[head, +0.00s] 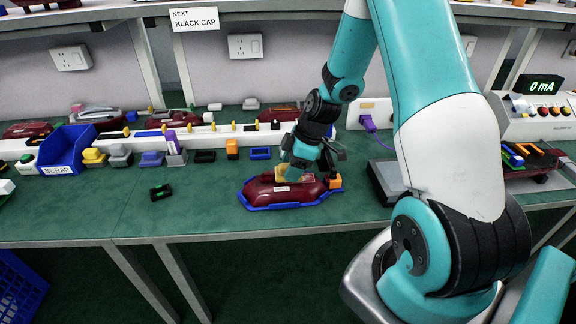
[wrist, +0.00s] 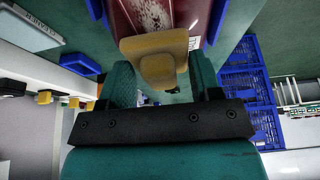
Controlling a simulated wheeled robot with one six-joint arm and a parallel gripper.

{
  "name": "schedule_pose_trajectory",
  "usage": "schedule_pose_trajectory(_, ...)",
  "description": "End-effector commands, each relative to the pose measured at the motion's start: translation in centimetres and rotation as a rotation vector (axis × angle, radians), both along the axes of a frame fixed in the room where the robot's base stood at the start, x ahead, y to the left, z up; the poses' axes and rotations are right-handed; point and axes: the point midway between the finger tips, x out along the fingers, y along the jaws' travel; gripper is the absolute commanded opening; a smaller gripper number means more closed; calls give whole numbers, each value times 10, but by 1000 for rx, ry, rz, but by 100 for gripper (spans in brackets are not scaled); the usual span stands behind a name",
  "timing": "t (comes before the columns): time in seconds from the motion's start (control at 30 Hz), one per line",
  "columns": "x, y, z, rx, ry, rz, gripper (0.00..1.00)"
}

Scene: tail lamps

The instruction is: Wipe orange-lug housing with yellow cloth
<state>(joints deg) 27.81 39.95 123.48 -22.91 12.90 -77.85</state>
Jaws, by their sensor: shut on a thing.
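The dark red housing (head: 262,190) with an orange lug (head: 335,183) at its right end lies in a blue cradle (head: 290,205) on the green bench. My gripper (head: 296,170) is over the housing, pointing down. It is shut on the yellow cloth (head: 281,173), a folded pad that also shows between the fingers in the wrist view (wrist: 158,58). The cloth is at the housing's top; I cannot tell whether it touches.
A blue scrap bin (head: 66,150) stands at the left. Small coloured parts line a white rail (head: 210,138) behind the housing. A small black part (head: 160,192) lies on the clear bench left of the cradle. A dark grey box (head: 385,180) is close on the right.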

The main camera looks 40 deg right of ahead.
Motion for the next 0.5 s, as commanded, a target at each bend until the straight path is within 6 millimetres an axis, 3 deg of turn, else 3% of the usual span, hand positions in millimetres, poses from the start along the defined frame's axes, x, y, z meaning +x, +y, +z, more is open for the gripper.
schedule_pose_trajectory(0.2,-11,-18,1,1,0,-3,39)
schedule_pose_trajectory(0.5,-19,-28,1,0,0,-2,39)
